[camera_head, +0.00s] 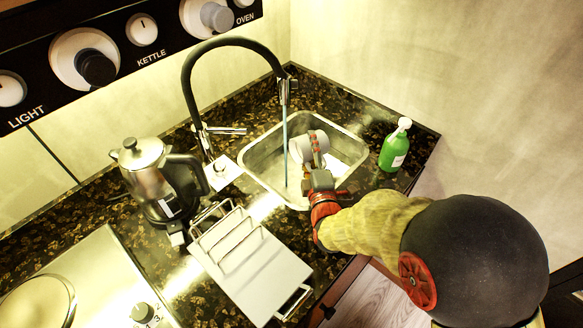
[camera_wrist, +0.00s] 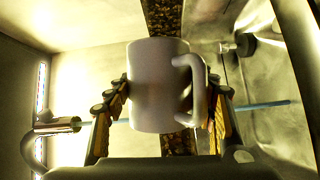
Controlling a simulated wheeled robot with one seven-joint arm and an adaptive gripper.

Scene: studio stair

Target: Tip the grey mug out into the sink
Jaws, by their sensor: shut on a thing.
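The grey mug (camera_head: 302,146) is over the sink (camera_head: 252,171), held on its side. In the wrist view the mug (camera_wrist: 153,88) sits between the two fingers of my gripper (camera_wrist: 168,92), which press on its opposite sides. Its handle (camera_wrist: 188,90) faces the camera, toward the right. The inside of the mug is hidden, so I cannot tell whether anything is in it. In the head view my gripper (camera_head: 317,158) reaches into the sink area from the front.
The black tap (camera_head: 235,42) runs a thin water stream (camera_head: 285,145) beside the mug. A green soap bottle (camera_head: 394,150) stands right of the sink. A kettle (camera_head: 150,175) and a white dish rack (camera_head: 245,265) stand on the left counter. A pale thing (camera_head: 338,171) shows in the sink.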

